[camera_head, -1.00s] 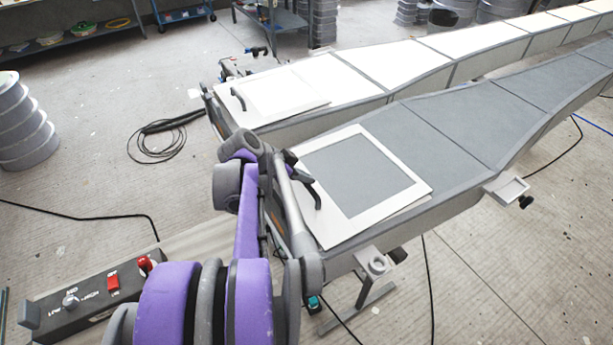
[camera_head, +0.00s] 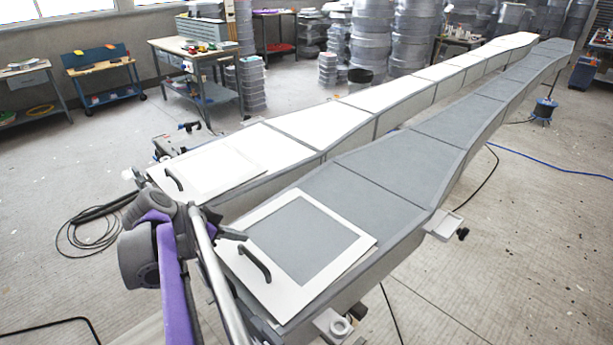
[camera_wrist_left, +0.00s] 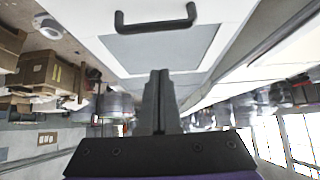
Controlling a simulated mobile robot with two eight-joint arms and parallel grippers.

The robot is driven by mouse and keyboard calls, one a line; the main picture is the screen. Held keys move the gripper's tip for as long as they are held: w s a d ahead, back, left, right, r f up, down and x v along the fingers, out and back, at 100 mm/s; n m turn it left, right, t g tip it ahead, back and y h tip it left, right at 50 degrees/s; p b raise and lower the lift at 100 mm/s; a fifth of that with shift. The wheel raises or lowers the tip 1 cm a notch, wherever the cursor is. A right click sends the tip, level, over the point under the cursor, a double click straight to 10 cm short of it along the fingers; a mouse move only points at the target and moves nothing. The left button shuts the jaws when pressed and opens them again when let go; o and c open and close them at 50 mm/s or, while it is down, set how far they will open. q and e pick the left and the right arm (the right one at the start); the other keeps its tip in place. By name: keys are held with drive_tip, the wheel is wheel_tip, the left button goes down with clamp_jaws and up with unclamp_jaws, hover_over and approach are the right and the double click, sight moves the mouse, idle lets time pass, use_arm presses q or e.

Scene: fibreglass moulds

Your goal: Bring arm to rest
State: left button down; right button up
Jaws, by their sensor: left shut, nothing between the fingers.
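My left arm comes in at the lower left of the head view, with purple and grey links. Its gripper (camera_head: 232,235) is shut and empty, close to the black handle (camera_head: 255,263) of a white frame. In the left wrist view the shut fingers (camera_wrist_left: 159,78) point at the frame's grey middle, and the handle (camera_wrist_left: 156,24) shows beyond the tips, apart from them. The white frame (camera_head: 350,258) lies on the near end of the long grey mould (camera_head: 400,165). My right gripper is not in view.
A white-topped mould (camera_head: 285,147) runs beside the grey one, with a second handled frame (camera_head: 240,180) on its near end. Coiled black cable (camera_head: 85,232) lies on the floor at left. Workbenches (camera_head: 195,50) and stacked grey rolls (camera_head: 400,40) stand behind. Floor at right is mostly open.

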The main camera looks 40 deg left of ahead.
use_arm(q)
drive_tip(key=shift+g, duration=0.8)
drive_tip(key=w+d+f, duration=0.1)
drive_tip(key=d, duration=0.1)
drive_tip(key=w+d+f, duration=0.1)
drive_tip(key=d, duration=0.1)
drive_tip(key=w+d+f, duration=0.1)
drive_tip(key=d, duration=0.1)
drive_tip(key=shift+f, duration=0.4)
drive_tip(key=shift+g, duration=0.7)
drive_tip(key=d+f, duration=0.1)
drive_tip(key=d, duration=0.2)
drive_tip(key=w+d+f, duration=0.1)
drive_tip(key=d, duration=0.2)
drive_tip(key=d+f, duration=0.1)
drive_tip(key=d, duration=0.2)
drive_tip(key=shift+w+f, duration=0.1)
drive_tip(key=shift+w, duration=0.05)
drive_tip(key=s+d+f, duration=0.2)
drive_tip(key=d+f, duration=0.1)
drive_tip(key=d, duration=0.4)
drive_tip(key=s+d+f+n, duration=0.1)
drive_tip(key=s+d+f, duration=0.1)
drive_tip(key=d, duration=0.6)
drive_tip(key=shift+s+f+y, duration=0.2)
drive_tip(key=shift+f+y, duration=0.2)
drive_tip(key=shift+f, duration=0.25)
